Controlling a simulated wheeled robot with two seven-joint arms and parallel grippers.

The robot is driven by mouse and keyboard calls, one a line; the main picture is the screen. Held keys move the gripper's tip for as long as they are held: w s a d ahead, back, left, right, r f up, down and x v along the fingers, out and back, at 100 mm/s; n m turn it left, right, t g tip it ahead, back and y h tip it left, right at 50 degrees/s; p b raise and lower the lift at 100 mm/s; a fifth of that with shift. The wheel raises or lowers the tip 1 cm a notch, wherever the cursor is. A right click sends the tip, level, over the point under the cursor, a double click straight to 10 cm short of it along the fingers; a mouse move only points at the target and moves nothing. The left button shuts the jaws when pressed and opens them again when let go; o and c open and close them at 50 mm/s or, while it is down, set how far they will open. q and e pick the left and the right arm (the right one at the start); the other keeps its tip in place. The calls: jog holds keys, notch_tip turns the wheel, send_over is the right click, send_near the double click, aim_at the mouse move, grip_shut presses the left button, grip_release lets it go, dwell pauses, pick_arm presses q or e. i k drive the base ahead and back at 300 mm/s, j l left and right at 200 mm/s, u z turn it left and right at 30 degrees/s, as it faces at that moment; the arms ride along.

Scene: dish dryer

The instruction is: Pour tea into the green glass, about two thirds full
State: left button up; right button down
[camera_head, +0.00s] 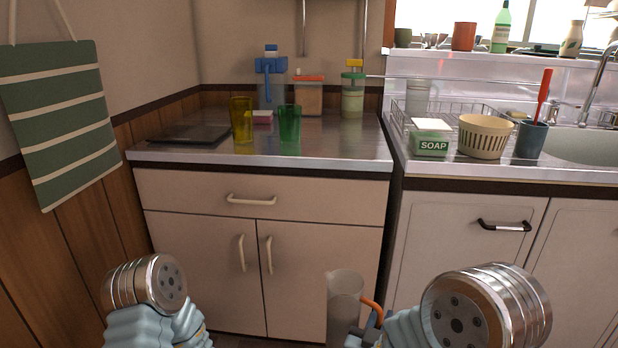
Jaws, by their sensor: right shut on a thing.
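The green glass (289,124) stands upright on the left metal counter, near its front edge. A yellow glass (241,120) stands to its left. A see-through pitcher (345,296) shows low at the bottom of the view, in front of the cabinet and well below the counter top. My right gripper (371,322) is shut at the pitcher's orange handle, partly hidden by my own arm. I cannot tell whether tea is in the pitcher; its lower part is cut off. The green glass's contents are not clear. My left gripper is out of view; only the arm shows.
A dark flat plate (190,135) lies left of the glasses. Behind them stand a blue-lidded container (271,92), an orange-lidded jar (309,97) and a green-lidded jar (352,103). The counter right of the green glass is clear. A soap box (431,142) sits by the sink.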

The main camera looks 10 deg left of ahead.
aim_at(288, 115)
jog(key=l+u, duration=0.3)
jog(key=l, duration=1)
jog(key=u, duration=1.2)
